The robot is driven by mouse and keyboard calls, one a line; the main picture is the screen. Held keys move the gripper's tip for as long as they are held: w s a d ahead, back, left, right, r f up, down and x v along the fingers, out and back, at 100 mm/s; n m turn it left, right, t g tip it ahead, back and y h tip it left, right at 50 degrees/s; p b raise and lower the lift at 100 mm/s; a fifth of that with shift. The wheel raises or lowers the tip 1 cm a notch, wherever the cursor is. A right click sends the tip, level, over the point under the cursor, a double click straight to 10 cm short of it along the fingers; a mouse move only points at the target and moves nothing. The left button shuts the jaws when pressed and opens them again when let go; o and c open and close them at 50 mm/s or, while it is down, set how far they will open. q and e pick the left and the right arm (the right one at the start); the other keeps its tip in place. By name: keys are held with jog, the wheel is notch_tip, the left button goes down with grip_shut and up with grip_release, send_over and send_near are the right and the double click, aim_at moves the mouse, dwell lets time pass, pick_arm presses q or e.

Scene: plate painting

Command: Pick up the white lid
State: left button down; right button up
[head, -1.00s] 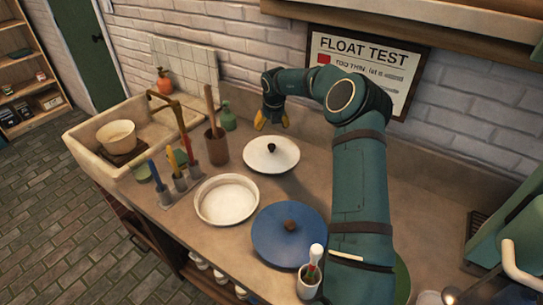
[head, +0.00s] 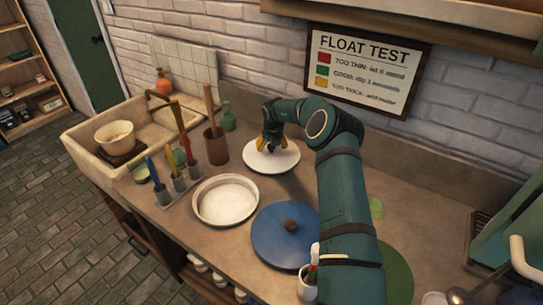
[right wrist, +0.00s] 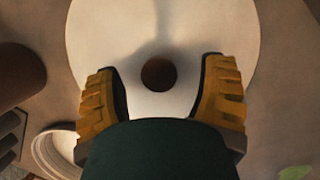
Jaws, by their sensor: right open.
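The white lid (head: 284,160) lies on the counter behind the white round pan. Its dark round knob (right wrist: 159,74) shows in the right wrist view, where the white lid (right wrist: 100,35) fills the upper middle. My right gripper (head: 270,146) is over the lid, and in the head view it hides the knob. In the right wrist view my right gripper (right wrist: 163,88) is open, with one yellow finger on each side of the knob and a gap to both. I cannot tell how high the fingertips are above the lid. My left gripper is not in view.
The white pan (head: 227,218) and a blue lid with a brown knob (head: 284,238) lie in front. A brown tool pot (head: 215,146) and a green bottle (head: 228,118) stand left of the white lid. My right arm crosses the counter's right side.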

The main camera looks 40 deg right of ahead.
jog(key=shift+w+f, duration=0.15)
jog(key=shift+f, duration=0.4)
grip_shut()
jog(key=shift+r, duration=0.1)
